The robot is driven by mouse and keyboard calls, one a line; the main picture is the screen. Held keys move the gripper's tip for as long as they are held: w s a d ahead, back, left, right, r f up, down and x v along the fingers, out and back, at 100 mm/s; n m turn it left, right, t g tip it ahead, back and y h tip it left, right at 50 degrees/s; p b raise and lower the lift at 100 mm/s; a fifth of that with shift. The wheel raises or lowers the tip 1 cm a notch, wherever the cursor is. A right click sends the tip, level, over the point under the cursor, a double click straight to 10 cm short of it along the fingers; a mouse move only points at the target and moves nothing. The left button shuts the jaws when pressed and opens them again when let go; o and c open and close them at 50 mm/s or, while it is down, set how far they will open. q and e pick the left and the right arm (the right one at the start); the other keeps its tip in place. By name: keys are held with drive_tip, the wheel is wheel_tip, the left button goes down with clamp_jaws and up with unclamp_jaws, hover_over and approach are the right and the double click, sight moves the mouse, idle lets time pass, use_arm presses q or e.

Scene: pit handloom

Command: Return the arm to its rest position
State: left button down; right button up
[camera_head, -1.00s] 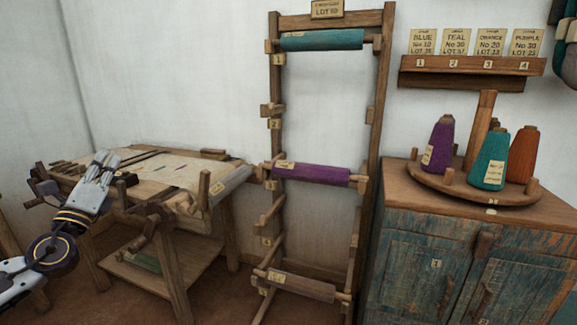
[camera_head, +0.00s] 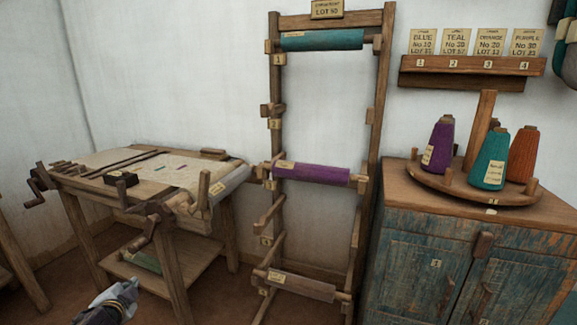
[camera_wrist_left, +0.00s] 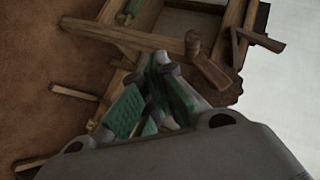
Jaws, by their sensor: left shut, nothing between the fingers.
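My left gripper (camera_head: 128,290) shows low at the left in the head view, in front of the wooden loom table (camera_head: 245,178) and below its top. Its closed fingers also show in the left wrist view (camera_wrist_left: 160,68), with nothing between them. In that view wooden beams (camera_wrist_left: 130,37) of a frame lie beyond the fingertips. My right gripper is not in view.
A rack (camera_head: 376,120) stands in the middle, holding a teal roll (camera_head: 320,40), a purple roll (camera_head: 312,173) and a brown roll (camera_head: 300,287). Right, a cabinet (camera_head: 415,255) bears a carousel (camera_head: 435,188) with purple, teal and orange cones. A crank (camera_head: 36,183) juts from the loom table.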

use_arm(q)
drive_tip(key=s+d+f+n+g+h, duration=0.1)
drive_tip(key=s+d+f+g+h, duration=0.1)
drive_tip(key=s+d+f, duration=0.35)
drive_tip(key=s+d+f+n+g+h, duration=0.1)
drive_tip(key=s+d+f+g+h, duration=0.15)
drive_tip(key=d+f, duration=0.5)
drive_tip(key=s+d+f+n+g+h, duration=0.1)
drive_tip(key=s+d+f+n+h, duration=0.1)
drive_tip(key=s+d+f, duration=0.3)
drive_tip(key=s+d+f+n+g+h+p, duration=0.1)
drive_tip(key=s+d+f+n+h, duration=0.1)
drive_tip(key=s+d+f, duration=0.3)
drive_tip(key=s+d, duration=0.4)
drive_tip(key=d, duration=0.3)
drive_tip(key=shift+s+d+g, duration=0.25)
drive_tip(key=shift+d+g, duration=0.05)
drive_tip(key=shift+g, duration=0.05)
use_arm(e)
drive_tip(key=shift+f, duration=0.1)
use_arm(q)
drive_tip(key=shift+a+f+p, duration=0.1)
drive_tip(key=shift+f+p, duration=0.2)
drive_tip(key=shift+p, duration=0.15)
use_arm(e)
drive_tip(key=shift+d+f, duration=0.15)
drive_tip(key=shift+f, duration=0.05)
